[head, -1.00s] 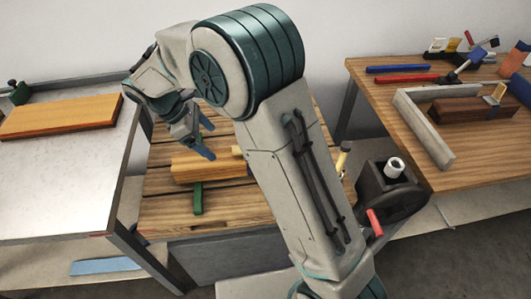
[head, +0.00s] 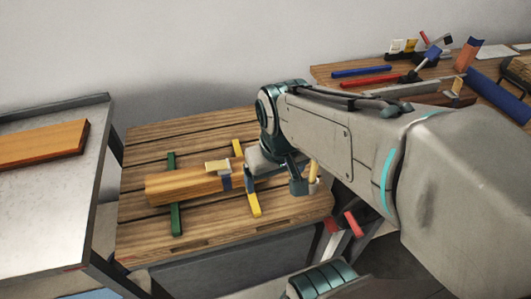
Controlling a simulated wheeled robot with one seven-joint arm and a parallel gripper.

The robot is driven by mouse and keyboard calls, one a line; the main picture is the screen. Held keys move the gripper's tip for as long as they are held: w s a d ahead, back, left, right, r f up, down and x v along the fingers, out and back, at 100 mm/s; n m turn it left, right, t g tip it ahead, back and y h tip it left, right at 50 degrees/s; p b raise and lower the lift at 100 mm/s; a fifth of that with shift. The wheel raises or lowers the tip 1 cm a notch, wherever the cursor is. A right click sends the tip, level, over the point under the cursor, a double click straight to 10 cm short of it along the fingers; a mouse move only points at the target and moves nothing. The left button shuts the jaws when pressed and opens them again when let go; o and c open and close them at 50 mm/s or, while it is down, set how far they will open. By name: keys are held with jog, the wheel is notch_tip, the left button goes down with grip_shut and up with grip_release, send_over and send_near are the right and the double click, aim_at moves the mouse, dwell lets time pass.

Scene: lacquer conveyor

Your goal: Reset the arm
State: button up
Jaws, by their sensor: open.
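My gripper (head: 274,181) is at the end of my arm, over the right part of a slatted wooden bench (head: 290,208). It is open, with its fingers pointing down and nothing seen between them. A wooden block (head: 180,186) lies to its left on the bench, across a green strip (head: 175,215) and apparently a yellow strip (head: 254,205). A small cream piece with a blue part (head: 217,166) sits at the block's right end, close to my left finger. Whether they touch is unclear. My forearm reaches in from the right.
A grey-topped table (head: 50,210) with an orange-brown board (head: 40,146) stands at left. The right-hand table (head: 325,75) holds a blue bar (head: 361,72), a red bar (head: 368,82) and several tools. My arm hides part of it. Red-handled items (head: 353,224) show below the gripper.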

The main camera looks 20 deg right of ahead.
jog(key=shift+s+d+f+m, duration=0.15)
jog(key=shift+s+m, duration=0.15)
jog(key=shift+s, duration=0.15)
jog(key=shift+t, duration=0.3)
jog(key=p+v, duration=0.2)
jog(key=v, duration=0.1)
jog(key=w+p+v, duration=0.1)
jog(key=p+v, duration=0.1)
jog(key=p, duration=0.1)
jog(key=shift+w+r, duration=0.15)
jog(key=shift+r, duration=0.35)
